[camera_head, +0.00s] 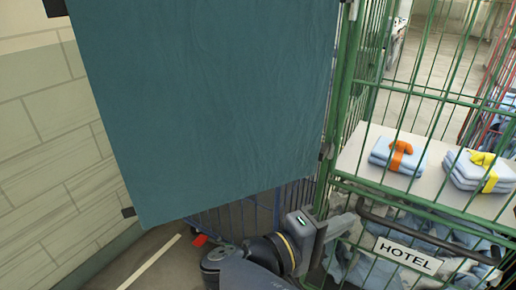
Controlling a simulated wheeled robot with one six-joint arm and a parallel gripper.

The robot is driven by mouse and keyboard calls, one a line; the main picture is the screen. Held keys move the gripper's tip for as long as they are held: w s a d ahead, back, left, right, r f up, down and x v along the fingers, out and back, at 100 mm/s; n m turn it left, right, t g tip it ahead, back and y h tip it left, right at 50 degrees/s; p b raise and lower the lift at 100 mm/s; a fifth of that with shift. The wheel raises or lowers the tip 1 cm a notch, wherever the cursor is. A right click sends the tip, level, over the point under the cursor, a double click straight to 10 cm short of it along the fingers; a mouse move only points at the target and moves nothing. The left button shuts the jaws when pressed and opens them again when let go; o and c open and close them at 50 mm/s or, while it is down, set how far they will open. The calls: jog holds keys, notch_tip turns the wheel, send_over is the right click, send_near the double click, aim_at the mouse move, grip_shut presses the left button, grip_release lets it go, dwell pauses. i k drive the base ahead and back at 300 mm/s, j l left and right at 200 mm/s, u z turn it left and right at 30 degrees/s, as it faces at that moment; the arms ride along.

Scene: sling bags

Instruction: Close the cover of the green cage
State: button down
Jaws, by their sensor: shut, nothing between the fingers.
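My gripper (335,226) is low in the middle, beside the cage's lower left corner and below the cover's right edge. It is shut and holds nothing. It looks apart from the cover; I cannot tell whether it touches the cage.
Folded blue cloths with orange (400,155) and yellow (480,170) bands lie on the cage's white shelf (352,152). A dark handle (420,232) and a HOTEL sign (408,255) are on its front. A brick wall (45,130) bounds the left. Blue bars (250,215) stand behind the cover.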

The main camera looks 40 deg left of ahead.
aim_at(202, 105)
jog(key=k+j+u, duration=0.15)
jog(key=j, duration=0.3)
jog(key=k+j+u, duration=0.15)
jog(key=j, duration=0.3)
jog(key=k+j+u, duration=0.1)
jog(key=j, duration=0.35)
jog(key=j+u, duration=0.15)
jog(key=j, duration=0.35)
jog(key=k, duration=0.1)
